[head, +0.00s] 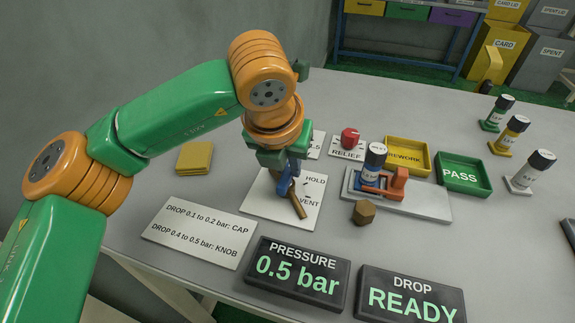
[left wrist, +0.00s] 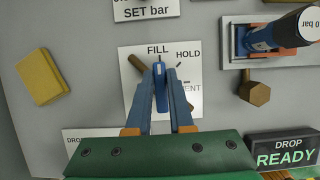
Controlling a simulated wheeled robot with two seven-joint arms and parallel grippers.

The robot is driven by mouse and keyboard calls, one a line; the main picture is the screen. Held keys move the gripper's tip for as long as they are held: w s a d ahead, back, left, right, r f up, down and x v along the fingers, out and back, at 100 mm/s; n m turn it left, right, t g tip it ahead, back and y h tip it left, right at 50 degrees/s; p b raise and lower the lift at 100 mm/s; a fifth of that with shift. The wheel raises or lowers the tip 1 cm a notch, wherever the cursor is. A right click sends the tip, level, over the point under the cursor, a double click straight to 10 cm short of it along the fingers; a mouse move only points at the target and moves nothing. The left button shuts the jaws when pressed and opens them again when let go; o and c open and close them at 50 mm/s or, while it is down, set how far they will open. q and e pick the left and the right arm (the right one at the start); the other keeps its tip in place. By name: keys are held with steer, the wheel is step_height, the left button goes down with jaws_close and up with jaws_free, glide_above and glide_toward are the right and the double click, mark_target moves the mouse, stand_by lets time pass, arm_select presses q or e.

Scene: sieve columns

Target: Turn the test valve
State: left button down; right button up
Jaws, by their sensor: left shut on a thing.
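My right gripper is not in view.
The pressure display (head: 297,275) reads 0.5 bar; the drop display (head: 410,300) reads READY. A dark-capped column (head: 374,160) stands in the fixture (head: 425,203) to the right, near a brown hexagonal knob (head: 366,212). Yellow pads (head: 194,158) lie left. REWORK (head: 407,143) and PASS (head: 462,188) trays stand right.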

mark_target(282, 183)
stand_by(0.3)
arm_select(q)
steer(key=c, duration=0.8)
jaws_free()
steer(key=v, duration=0.7)
steer(key=shift+r, duration=0.15)
